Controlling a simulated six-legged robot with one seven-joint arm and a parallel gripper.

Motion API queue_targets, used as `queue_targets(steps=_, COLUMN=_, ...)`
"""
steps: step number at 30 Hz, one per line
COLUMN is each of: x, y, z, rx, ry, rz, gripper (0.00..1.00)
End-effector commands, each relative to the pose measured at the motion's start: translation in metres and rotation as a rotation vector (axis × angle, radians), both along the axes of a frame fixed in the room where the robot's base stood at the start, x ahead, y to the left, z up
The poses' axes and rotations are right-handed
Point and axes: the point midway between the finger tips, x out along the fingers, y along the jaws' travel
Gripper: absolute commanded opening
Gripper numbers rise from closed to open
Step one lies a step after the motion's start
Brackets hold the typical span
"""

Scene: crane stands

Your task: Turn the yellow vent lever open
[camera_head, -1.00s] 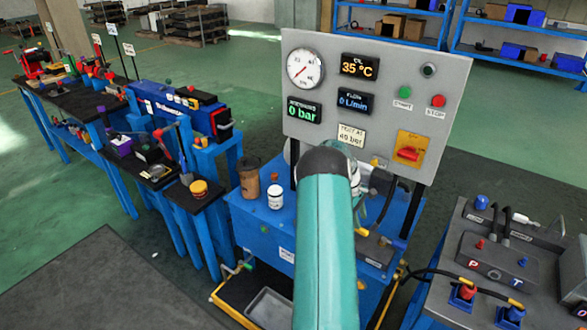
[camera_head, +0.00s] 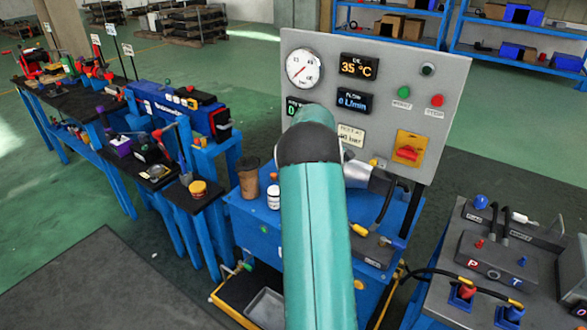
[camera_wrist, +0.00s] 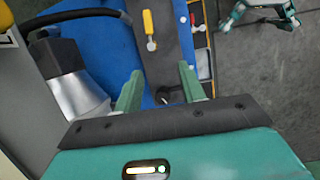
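The yellow vent lever (camera_wrist: 148,25) shows at the top of the wrist view, beside a small white ball on a dark plate. It also shows in the head view (camera_head: 360,230), on the blue stand right of my arm. My gripper (camera_wrist: 159,88) has its two green fingers apart with nothing between them. The lever lies beyond the fingertips and is not touched. My arm hides the gripper in the head view.
A silver cylinder (camera_wrist: 75,85) with a black hose (camera_wrist: 62,22) stands close left of my fingers. The grey gauge panel (camera_head: 455,75) rises behind the blue stand. A white jar (camera_head: 273,197) and a brown container (camera_head: 248,180) stand left of my arm.

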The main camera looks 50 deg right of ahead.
Motion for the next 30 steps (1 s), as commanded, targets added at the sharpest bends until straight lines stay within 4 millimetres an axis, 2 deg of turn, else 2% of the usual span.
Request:
queue_targets(steps=15, x=0.034, y=0.068, z=0.057, rx=-0.037, ry=-0.117, rz=-0.022, gripper=0.4)
queue_targets(steps=30, x=0.051, y=0.136, z=0.101, rx=-0.054, ry=-0.221, rz=-0.041, gripper=0.4)
